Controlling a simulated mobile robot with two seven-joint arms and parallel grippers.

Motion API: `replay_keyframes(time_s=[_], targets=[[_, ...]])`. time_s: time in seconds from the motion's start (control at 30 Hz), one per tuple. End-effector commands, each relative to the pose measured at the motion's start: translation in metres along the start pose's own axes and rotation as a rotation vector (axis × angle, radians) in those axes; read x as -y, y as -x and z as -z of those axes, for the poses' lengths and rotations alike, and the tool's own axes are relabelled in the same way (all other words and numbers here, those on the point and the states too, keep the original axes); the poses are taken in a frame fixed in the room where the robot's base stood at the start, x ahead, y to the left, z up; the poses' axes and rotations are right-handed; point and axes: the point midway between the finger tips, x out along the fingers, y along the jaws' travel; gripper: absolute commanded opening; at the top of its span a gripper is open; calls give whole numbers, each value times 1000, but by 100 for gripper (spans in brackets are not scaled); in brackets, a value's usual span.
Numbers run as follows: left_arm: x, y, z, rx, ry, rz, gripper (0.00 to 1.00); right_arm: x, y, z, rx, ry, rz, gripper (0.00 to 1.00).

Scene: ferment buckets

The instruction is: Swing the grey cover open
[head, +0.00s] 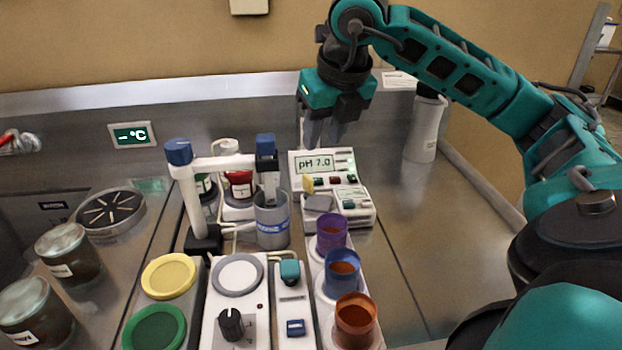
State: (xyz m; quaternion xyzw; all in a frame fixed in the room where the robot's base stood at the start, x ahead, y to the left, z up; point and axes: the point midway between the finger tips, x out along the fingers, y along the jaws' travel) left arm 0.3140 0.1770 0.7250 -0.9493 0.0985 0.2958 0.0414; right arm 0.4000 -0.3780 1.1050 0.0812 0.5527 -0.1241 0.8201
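A small grey cover (318,203) lies on the left part of a white control box (352,207) in front of the pH meter (322,163), whose display reads 7.0. It looks closed and flat; what is under it is hidden. A small yellow piece (308,185) stands just behind it. My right gripper (322,143) hangs fingers down above and behind the pH meter, clear of the cover. Its fingers are apart with nothing visible between them. My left gripper is not in view.
Purple, blue and orange cups (342,272) stand in a row in front of the control box. An electrode stand (188,195) with a grey beaker (271,225) is to the left. A white bottle (426,125) stands at back right. The steel counter right of the cups is clear.

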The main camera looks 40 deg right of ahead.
Motion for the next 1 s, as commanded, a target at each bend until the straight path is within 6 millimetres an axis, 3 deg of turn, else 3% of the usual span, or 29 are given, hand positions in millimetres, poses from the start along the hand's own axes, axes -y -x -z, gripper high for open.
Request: replay_keyframes(time_s=[0.03, 0.27, 0.7, 1.0], targets=[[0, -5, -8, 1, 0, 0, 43, 4, -4, 3, 4, 34, -14, 37], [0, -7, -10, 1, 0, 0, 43, 4, -15, 3, 4, 88, -41, 37], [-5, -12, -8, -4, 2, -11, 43, 0, -101, 2, 4, 85, -41, 37], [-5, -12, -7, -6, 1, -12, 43, -1, -128, 1, 8, 86, -41, 37]])
